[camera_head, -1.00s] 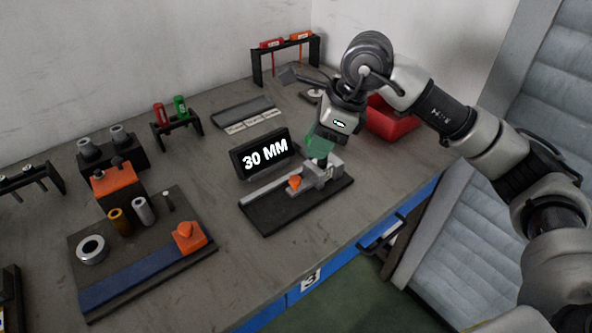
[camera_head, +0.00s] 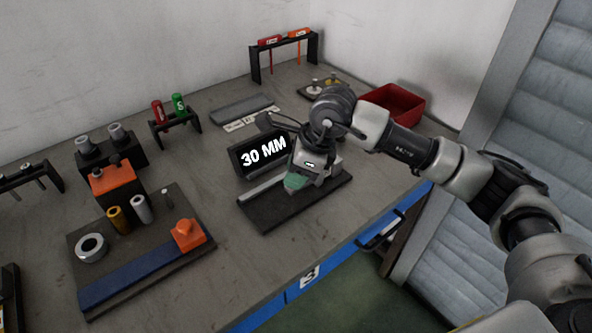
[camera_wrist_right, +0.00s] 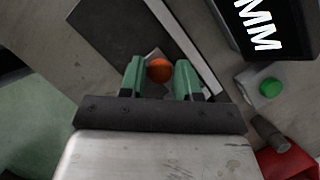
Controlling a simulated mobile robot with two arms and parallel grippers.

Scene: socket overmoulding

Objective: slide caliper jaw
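The caliper stands on a dark base plate (camera_head: 268,213) with a pale rail (camera_head: 262,188), in front of the "30 MM" display (camera_head: 264,152). My right gripper (camera_head: 296,184), with green fingers, is down over the caliper and hides its sliding jaw in the head view. In the right wrist view the orange knob (camera_wrist_right: 159,70) of the jaw shows between the two fingers of my right gripper (camera_wrist_right: 159,78). The fingers stand apart, one on each side of the knob; I cannot make out firm contact. My left gripper is not in view.
A red bin (camera_head: 397,101) stands behind my right arm. A board (camera_head: 150,275) with rings, pins and an orange block lies at the left. A small rack (camera_head: 177,127) holds red and green cylinders. The bench's front strip is clear.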

